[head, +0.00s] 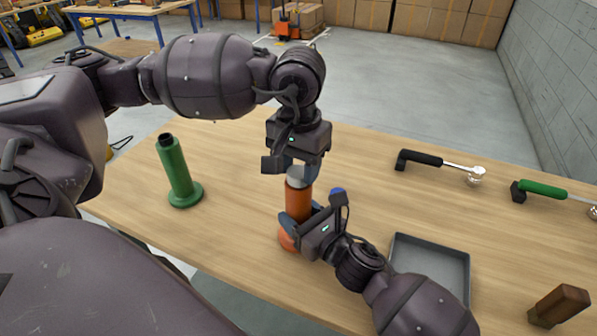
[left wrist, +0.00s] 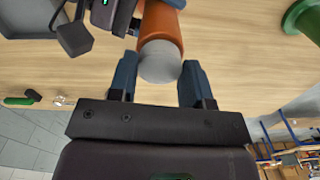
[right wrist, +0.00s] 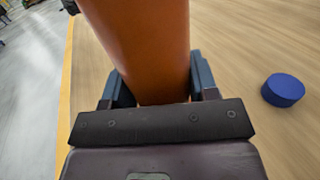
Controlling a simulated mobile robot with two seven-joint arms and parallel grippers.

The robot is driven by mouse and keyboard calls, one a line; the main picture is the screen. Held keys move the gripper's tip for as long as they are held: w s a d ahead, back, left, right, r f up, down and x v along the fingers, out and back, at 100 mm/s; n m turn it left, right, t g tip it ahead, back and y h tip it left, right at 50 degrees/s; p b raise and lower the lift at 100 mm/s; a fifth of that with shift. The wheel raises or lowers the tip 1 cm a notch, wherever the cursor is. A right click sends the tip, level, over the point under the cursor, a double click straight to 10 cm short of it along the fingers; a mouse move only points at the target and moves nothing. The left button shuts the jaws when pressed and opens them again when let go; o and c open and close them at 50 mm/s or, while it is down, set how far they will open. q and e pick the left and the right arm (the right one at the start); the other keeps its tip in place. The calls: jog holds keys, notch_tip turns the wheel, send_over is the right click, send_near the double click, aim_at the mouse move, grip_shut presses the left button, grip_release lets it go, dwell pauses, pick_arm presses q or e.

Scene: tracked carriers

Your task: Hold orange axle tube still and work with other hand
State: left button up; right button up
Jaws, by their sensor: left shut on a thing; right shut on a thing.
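The orange axle tube (head: 297,203) stands upright on the wooden table, with a grey cap (head: 297,174) at its top end. It also shows in the left wrist view (left wrist: 161,26) and fills the middle of the right wrist view (right wrist: 150,50). My right gripper (head: 301,222) is shut around the tube low on its body. My left gripper (head: 298,170) points down from above, shut on the grey cap, whose round top shows between the fingers in the left wrist view (left wrist: 160,66). The tube's lower part is partly hidden by my right gripper.
A green flanged tube (head: 177,170) stands at the left. A blue disc (right wrist: 284,90) lies close to the orange tube. A grey tray (head: 468,270) is at right front, near a brown block (head: 562,304). A black-handled tool (head: 420,159) and a green-handled tool (head: 542,188) lie farther right.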

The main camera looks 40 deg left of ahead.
pick_arm(q)
jog(key=m, duration=0.9)
jog(key=shift+m, duration=0.4)
jog(key=o, duration=0.8)
